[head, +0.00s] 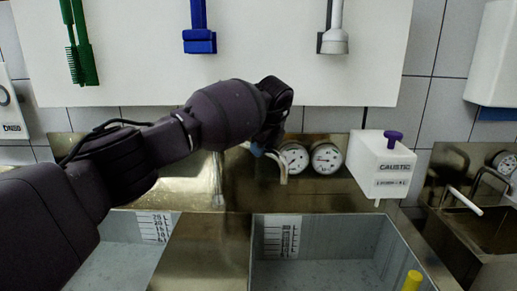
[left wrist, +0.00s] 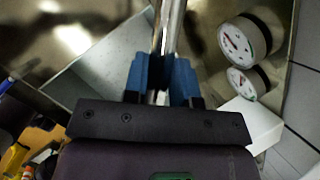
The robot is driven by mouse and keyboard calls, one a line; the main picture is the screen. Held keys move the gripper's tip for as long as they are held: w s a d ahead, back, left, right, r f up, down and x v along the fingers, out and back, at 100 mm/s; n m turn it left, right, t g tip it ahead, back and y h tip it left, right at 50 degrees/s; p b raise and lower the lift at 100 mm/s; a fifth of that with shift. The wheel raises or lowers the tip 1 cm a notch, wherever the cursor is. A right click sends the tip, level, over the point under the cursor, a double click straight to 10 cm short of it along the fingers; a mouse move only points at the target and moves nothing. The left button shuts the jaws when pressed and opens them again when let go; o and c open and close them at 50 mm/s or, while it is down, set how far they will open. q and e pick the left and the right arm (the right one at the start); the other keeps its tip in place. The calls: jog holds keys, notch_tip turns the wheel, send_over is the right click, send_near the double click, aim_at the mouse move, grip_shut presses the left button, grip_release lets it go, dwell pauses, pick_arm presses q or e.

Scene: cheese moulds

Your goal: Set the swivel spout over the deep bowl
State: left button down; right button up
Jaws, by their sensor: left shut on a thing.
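My left gripper (head: 262,150) is shut on the metal swivel spout (head: 283,168), in front of the steel back panel. In the left wrist view its blue fingers (left wrist: 163,80) close on both sides of the shiny spout pipe (left wrist: 170,35). My forearm and hand hide much of the spout. Its down-turned end shows just right of the fingers, in line with the left part of the right bowl (head: 330,222) in the head view. The left bowl (head: 125,228) is partly hidden by my arm. Both bowls have litre scales; the right one's floor looks lower.
Two round gauges (head: 326,158) sit close right of the gripper. A white caustic dispenser (head: 382,165) with a purple knob is further right. A yellow post (head: 412,281) stands at the right bowl's front right. Hanging tools, including a blue one (head: 199,40), are above.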

pick_arm(q)
jog(key=shift+w+r, duration=0.1)
jog(key=shift+r, duration=0.1)
jog(key=c, duration=0.9)
grip_release()
jog(key=shift+c, duration=0.2)
jog(key=shift+f, duration=0.1)
pick_arm(e)
jog(key=shift+s+f, duration=0.15)
jog(key=shift+s, duration=0.3)
pick_arm(q)
jog(key=shift+s+d+r, duration=0.1)
jog(key=shift+s+r, duration=0.1)
jog(key=shift+r, duration=0.2)
jog(key=shift+v, duration=5)
pick_arm(e)
jog(key=shift+w+r, duration=0.1)
jog(key=shift+r, duration=0.25)
pick_arm(q)
jog(key=shift+p, duration=0.3)
